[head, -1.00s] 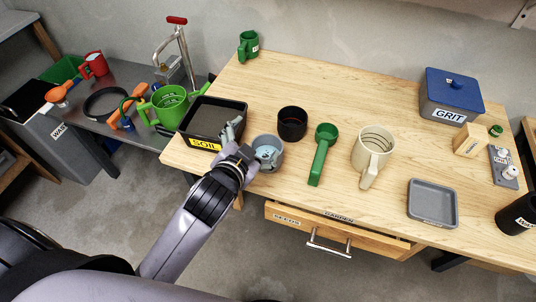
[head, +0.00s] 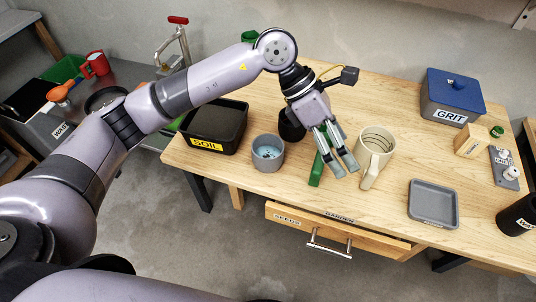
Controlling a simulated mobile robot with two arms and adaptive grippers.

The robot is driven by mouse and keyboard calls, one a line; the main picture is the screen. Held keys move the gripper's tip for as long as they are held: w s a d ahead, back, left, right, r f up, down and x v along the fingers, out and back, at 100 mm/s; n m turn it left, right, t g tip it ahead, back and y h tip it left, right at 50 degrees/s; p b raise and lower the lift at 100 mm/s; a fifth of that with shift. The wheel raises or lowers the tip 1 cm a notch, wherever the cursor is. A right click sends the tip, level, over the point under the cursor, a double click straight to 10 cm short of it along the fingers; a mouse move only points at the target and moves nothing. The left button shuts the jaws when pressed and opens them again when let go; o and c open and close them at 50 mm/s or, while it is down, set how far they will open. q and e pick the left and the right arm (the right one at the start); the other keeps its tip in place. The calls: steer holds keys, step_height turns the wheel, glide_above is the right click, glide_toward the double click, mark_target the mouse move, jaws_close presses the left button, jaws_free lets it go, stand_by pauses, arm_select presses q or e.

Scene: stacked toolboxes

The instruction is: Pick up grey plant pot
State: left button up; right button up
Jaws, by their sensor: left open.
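The grey plant pot (head: 267,161) stands upright near the front edge of the wooden table, just right of the black SOIL tray. Its inside looks light blue-grey with small dark marks. My left gripper (head: 345,174) is open, fingers pointing down, right of the pot and apart from it. It hangs over the green scoop, between the pot and the cream mug. My right gripper is not in view.
The green scoop (head: 317,170), dark pot (head: 290,127) and cream mug (head: 374,153) stand close to the gripper. A grey square dish (head: 433,204) and GRIT box (head: 450,97) are farther right. A drawer (head: 337,230) is below.

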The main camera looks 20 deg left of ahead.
arm_select(q)
steer(key=w+a+f+t+y, duration=0.1)
steer(key=w+a+y, duration=0.2)
steer(key=a, duration=0.3)
steer(key=r+t+y, duration=0.1)
steer(key=r+y, duration=0.1)
steer(key=y, duration=0.3)
glide_above(268, 152)
steer(key=s, duration=0.3)
steer(key=shift+n, duration=0.3)
steer(key=f+p, duration=0.1)
steer(key=f, duration=0.2)
steer(key=f+p, duration=0.1)
steer(key=f, duration=0.3)
steer(key=f+p, duration=0.1)
steer(key=f, duration=0.3)
steer(key=shift+w+d+f, duration=0.15)
steer(key=shift+d, duration=0.15)
steer(key=shift+f+p, duration=0.3)
steer(key=shift+f, duration=0.25)
steer(key=shift+f+p, duration=0.35)
step_height(268, 152, down, 4)
steer(key=shift+d+r+p, duration=0.1)
steer(key=shift+r+p, duration=0.05)
steer(key=shift+p, duration=0.65)
steer(key=shift+f, duration=0.45)
steer(key=shift+r, duration=0.1)
steer(key=c, duration=1.4)
